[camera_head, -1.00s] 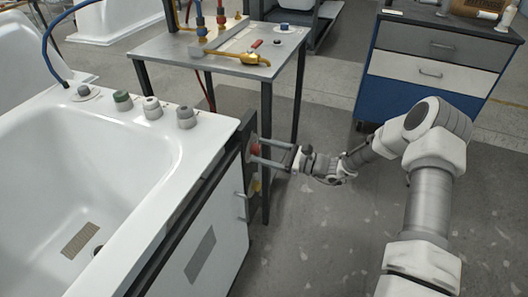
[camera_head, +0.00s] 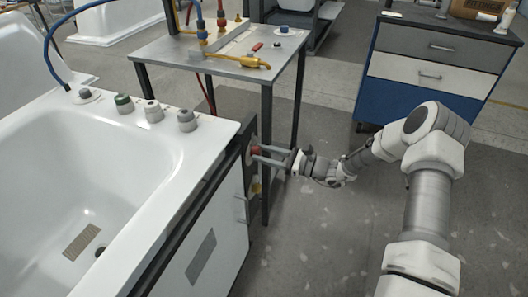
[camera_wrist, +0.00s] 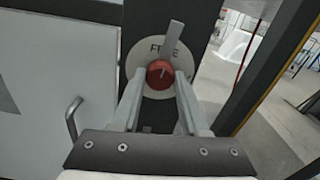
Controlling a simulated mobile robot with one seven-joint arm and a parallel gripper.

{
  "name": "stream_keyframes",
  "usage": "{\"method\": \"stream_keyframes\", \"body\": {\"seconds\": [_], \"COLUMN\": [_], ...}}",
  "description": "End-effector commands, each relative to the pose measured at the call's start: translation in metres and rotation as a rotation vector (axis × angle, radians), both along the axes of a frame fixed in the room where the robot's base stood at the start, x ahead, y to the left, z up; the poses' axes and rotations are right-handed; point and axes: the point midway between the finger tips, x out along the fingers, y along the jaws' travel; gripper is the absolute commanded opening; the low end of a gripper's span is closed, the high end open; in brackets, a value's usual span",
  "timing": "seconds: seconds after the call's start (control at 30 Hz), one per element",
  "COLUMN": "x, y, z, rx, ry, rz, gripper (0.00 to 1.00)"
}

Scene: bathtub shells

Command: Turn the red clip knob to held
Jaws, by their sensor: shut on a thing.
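The red clip knob (camera_wrist: 159,74) sits on a round white plate (camera_wrist: 136,60) fixed to a dark upright post. The knob (camera_head: 254,151) also shows at the tub frame's right end in the head view. A grey tab (camera_wrist: 173,40) stands above the knob, leaning slightly right, and partly covers the word FREE. The white line on the knob tilts up and slightly right. My gripper (camera_wrist: 160,82) is shut on the knob, one finger on each side. In the head view my gripper (camera_head: 258,154) reaches it from the right.
The white bathtub (camera_head: 95,170) with several grey and green knobs on its rim is left of my gripper. A metal table (camera_head: 215,52) with hoses and a brass fitting stands behind; its dark leg is close to my fingers.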

Motion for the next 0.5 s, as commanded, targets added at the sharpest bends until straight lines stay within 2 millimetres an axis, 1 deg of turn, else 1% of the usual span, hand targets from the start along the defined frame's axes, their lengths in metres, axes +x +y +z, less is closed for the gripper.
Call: {"method": "stream_keyframes", "body": {"seconds": [0.17, 0.5], "x": [0.0, 0.0005], "y": [-0.0003, -0.0009], "z": [0.0035, 0.0023], "rx": [0.047, 0.156], "ry": [0.129, 0.431], "rz": [-0.001, -0.002], "gripper": [0.0, 0.0]}}
